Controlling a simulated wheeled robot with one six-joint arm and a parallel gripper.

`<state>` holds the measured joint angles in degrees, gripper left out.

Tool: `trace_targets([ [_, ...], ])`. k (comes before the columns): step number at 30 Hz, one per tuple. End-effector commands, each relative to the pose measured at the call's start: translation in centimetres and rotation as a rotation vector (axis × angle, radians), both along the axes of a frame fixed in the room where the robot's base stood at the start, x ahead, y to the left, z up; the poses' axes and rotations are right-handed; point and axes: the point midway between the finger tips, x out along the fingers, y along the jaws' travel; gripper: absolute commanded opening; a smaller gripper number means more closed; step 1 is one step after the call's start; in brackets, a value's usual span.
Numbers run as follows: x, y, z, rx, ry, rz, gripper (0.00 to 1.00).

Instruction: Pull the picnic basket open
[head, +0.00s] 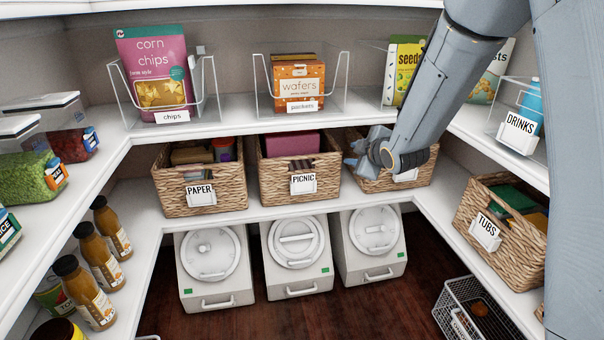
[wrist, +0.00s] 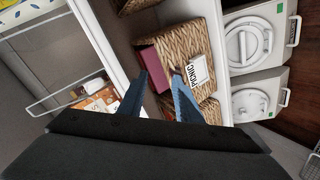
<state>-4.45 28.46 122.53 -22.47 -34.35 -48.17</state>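The picnic basket (head: 272,185) is a woven wicker basket with a white PICNIC tag, in the middle of the middle shelf in the head view. A maroon box (head: 291,144) is inside it. In the wrist view the basket (wrist: 180,44) appears sideways, ahead of the fingers, with its tag (wrist: 198,68) beside the right fingertip. My gripper (head: 359,151) is at the right wicker basket, to the right of the picnic basket, in the head view. In the wrist view my gripper (wrist: 160,74) has its two blue fingers apart with nothing clearly between them. Contact with any basket cannot be told.
The PAPER basket (head: 172,195) stands left of the picnic basket, and another basket (head: 424,176) stands right, partly behind my gripper. White lidded bins (head: 297,244) stand below. The upper shelf edge (head: 240,132) runs above the baskets. The TUBS basket (head: 478,207) is at right.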

Motion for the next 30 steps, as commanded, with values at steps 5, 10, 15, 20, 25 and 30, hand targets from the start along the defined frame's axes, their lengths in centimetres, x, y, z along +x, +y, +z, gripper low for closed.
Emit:
trace_targets([
  [5,4.7,3.7,-4.6,-0.078,-0.197,0.165,0.31],
  [10,7.6,7.2,-7.6,-0.146,-0.394,0.306,0.31],
  [15,9.1,9.8,-9.8,-0.192,-0.555,0.403,0.31],
  [20,9.6,11.1,-10.7,-0.214,-0.644,0.449,0.31],
  [25,10.2,12.0,-10.7,-0.221,-0.672,0.463,0.31],
  [30,12.0,13.5,-10.7,-0.22,-0.671,0.464,0.31],
])
